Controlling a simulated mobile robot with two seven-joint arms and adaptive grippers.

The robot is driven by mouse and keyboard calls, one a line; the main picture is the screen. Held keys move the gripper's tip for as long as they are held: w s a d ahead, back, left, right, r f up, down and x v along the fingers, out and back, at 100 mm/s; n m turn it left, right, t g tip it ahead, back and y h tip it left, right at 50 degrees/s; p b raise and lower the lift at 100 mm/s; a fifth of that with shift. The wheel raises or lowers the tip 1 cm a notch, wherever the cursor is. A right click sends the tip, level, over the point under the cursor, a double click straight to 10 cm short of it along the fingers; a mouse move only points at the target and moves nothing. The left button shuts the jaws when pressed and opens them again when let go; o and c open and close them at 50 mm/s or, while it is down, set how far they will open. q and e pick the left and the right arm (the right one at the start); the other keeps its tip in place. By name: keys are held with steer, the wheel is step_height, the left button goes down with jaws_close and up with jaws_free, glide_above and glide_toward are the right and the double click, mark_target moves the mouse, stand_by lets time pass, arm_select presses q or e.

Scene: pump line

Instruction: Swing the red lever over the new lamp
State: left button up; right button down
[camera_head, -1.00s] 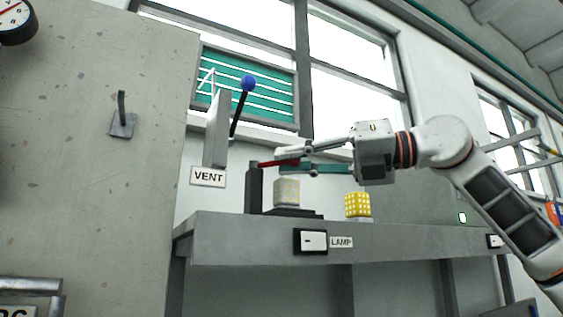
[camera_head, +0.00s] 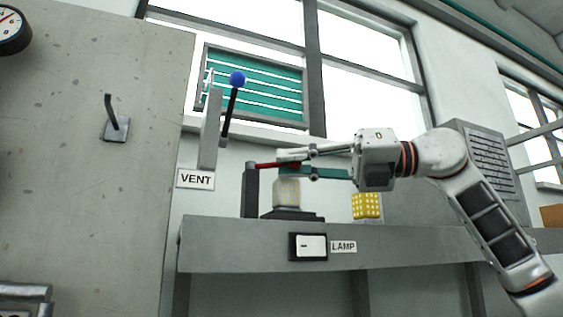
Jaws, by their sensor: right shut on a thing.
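The red lever (camera_head: 268,165) is a thin red bar that runs from the top of a dark upright post (camera_head: 250,191). It lies nearly level above a pale, cloudy block-shaped lamp (camera_head: 287,193), which sits upright on a dark stepped base (camera_head: 291,215). My right gripper (camera_head: 287,162) comes in from the right with its fingers shut on the lever's free end, above the lamp. A small gap seems to show between lever and lamp; contact is hard to judge. My left gripper is out of view.
A yellow dotted block (camera_head: 366,206) stands on the grey shelf (camera_head: 215,245), right of the lamp. A LAMP switch (camera_head: 311,246) is on the shelf's front. A blue-knobbed lever (camera_head: 237,78) rises above the VENT sign (camera_head: 195,179). A grey wall panel with a hook (camera_head: 117,125) stands left.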

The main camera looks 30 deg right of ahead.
stand_by(0.3)
steer(key=c, duration=1.9)
jaws_free()
steer(key=shift+d, duration=0.15)
steer(key=v, duration=0.8)
steer(key=shift+r, duration=0.1)
